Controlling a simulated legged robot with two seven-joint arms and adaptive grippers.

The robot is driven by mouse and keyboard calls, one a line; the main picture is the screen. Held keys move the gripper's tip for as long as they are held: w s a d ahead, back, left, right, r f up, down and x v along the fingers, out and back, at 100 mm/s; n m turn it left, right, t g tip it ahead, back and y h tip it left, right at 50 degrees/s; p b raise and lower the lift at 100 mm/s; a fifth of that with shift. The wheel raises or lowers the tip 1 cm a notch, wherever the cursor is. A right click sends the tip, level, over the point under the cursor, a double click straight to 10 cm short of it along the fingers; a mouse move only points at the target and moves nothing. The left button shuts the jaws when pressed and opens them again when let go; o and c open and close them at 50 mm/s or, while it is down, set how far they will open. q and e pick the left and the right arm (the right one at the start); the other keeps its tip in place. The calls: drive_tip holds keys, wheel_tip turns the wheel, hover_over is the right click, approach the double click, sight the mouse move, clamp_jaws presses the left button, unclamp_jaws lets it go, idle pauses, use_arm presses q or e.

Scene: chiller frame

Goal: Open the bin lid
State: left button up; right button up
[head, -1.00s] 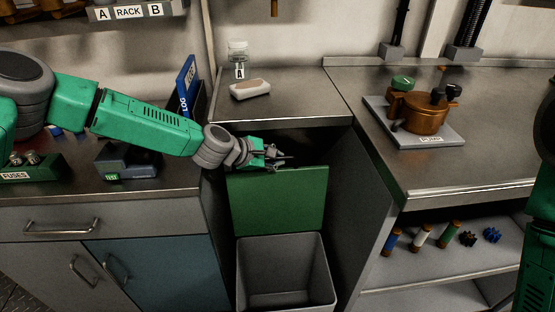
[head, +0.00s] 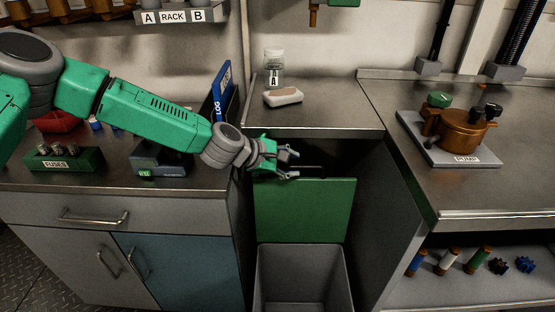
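The green bin lid (head: 305,210) stands upright above the back of the grey bin (head: 340,275), in the recess under the counter. The bin's mouth is uncovered and its inside looks empty. My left gripper (head: 293,162) is at the top edge of the lid, near its left part, with its fingers spread apart. No object shows between the fingers. I cannot tell whether a finger touches the lid. My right gripper is out of view.
A soap-like block (head: 283,97) and a labelled jar (head: 274,68) stand on the counter above the recess. A copper pump (head: 460,130) sits on the right counter. A fuse box (head: 63,160) is on the left counter. The shelf (head: 450,287) at right holds several small parts.

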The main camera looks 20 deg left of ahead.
use_arm(q)
drive_tip(key=v, duration=0.6)
drive_tip(key=shift+s+a, duration=0.2)
drive_tip(key=shift+s, duration=0.05)
drive_tip(key=shift+r, duration=0.1)
